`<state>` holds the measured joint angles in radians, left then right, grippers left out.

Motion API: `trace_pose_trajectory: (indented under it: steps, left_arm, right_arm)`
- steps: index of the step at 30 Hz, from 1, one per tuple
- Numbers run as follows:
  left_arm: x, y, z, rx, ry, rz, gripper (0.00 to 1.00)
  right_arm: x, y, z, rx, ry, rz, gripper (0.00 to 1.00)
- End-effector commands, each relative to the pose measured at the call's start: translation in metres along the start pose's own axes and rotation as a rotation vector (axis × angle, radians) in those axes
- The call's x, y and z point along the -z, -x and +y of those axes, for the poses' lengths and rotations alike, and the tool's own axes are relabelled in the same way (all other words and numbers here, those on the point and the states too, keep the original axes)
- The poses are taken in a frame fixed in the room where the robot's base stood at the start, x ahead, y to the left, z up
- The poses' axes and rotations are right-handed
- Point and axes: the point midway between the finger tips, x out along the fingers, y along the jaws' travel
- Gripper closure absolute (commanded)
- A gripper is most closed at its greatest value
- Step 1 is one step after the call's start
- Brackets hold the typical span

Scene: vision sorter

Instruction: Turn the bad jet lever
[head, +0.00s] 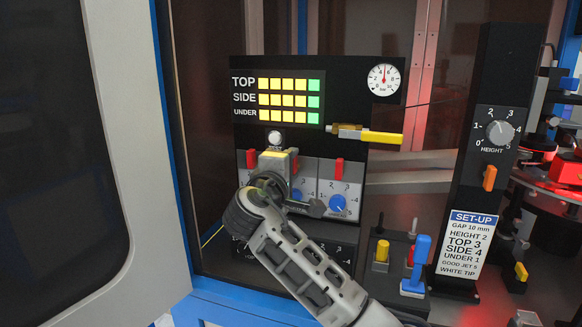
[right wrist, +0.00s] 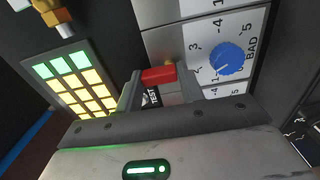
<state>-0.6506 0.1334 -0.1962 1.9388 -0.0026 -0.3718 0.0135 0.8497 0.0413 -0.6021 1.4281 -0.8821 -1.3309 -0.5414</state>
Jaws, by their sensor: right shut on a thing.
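The red bad jet lever (right wrist: 158,76) sits between the two fingertips of my right gripper (right wrist: 161,86) in the right wrist view, with the fingers shut on it. A blue knob (right wrist: 226,60) marked BAD with a number scale is beside it. In the head view my right gripper (head: 284,163) is at the middle of the white jet panel. Part of the red lever (head: 296,165) shows just right of it; the rest is hidden by the gripper. My left gripper is not in view.
Other red levers stand left (head: 250,158) and right (head: 339,168). Above are a yellow and green light grid (head: 289,100), a pressure gauge (head: 384,79) and a yellow valve handle (head: 382,138). A set-up card (head: 465,243) hangs at right. A blue-handled switch (head: 417,262) is lower right.

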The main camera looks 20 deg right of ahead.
Motion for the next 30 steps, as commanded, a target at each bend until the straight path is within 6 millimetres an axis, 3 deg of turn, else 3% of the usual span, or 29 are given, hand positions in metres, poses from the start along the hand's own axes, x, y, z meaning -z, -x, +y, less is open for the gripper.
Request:
trace_pose_trajectory:
  steps: [15, 16, 18, 30]
  left_arm:
    - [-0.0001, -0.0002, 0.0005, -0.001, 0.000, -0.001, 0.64]
    - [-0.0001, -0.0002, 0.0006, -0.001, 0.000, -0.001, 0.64]
    - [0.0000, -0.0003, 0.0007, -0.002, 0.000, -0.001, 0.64]
    - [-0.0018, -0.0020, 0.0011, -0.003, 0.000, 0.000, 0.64]
  right_arm:
    - [0.0010, 0.0005, 0.0003, -0.002, 0.022, 0.002, 0.85]
    - [0.0010, 0.0005, 0.0003, -0.002, 0.022, 0.002, 0.59]
    - [0.0010, 0.0005, 0.0003, -0.002, 0.021, 0.002, 0.41]
    - [0.0015, 0.0077, -0.0012, -0.001, 0.019, 0.004, 0.41]
